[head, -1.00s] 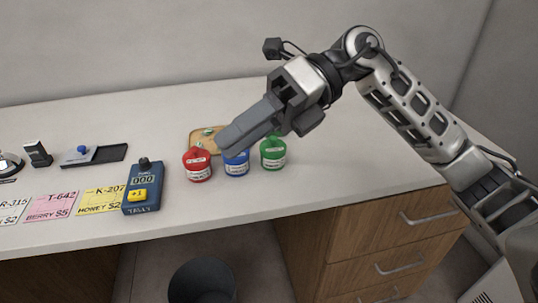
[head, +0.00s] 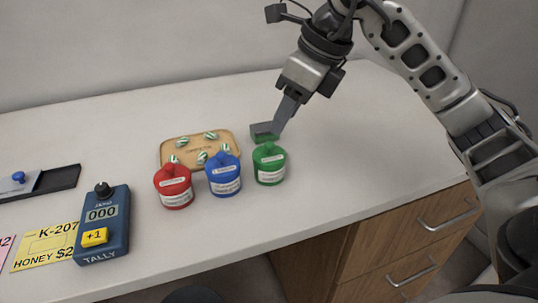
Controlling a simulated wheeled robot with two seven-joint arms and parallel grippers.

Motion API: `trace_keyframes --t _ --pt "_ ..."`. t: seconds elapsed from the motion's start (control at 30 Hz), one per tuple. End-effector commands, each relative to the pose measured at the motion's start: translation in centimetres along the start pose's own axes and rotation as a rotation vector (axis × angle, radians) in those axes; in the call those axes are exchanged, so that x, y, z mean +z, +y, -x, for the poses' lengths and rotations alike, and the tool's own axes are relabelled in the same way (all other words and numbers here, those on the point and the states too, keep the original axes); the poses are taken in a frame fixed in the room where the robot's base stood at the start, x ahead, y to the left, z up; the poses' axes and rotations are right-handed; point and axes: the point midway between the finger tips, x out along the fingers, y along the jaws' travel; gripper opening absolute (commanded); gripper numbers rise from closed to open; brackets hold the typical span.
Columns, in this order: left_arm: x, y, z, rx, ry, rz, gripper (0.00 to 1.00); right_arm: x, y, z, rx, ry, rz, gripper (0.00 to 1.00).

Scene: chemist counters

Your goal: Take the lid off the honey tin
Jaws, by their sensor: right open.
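Three lidded tins stand in a row on the counter: a red tin (head: 174,188), a blue tin (head: 224,178) and a green tin (head: 268,166). Each has a knobbed lid on top and white labels too small to read, so I cannot tell which is honey. My left gripper is not in view.
A wooden tray (head: 170,150) with several striped sweets lies behind the tins. The counter right of the green tin is clear.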

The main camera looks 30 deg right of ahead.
Motion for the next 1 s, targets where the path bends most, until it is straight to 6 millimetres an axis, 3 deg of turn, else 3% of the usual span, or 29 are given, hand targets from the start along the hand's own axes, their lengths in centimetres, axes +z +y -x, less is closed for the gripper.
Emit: trace_keyframes --t 0.17,0.5,0.77,0.8,0.93,1.0 --pt "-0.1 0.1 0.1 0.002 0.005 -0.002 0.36 0.0 0.1 -1.2 0.002 0.001 0.002 0.41" --pt "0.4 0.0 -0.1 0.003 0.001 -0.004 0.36 0.0 0.7 -5.7 0.003 0.001 0.001 0.41" --pt "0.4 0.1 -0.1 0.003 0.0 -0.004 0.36 0.1 0.7 -6.0 0.002 -0.001 0.002 0.41" --pt "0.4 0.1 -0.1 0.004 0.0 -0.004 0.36 0.1 0.7 -6.0 0.002 -0.001 0.002 0.38" --pt "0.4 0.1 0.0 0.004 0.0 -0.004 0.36 0.1 0.7 -6.0 0.002 -0.001 0.001 0.02" --pt "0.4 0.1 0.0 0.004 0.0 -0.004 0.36 0.1 0.7 -6.0 0.002 -0.001 0.001 0.0"
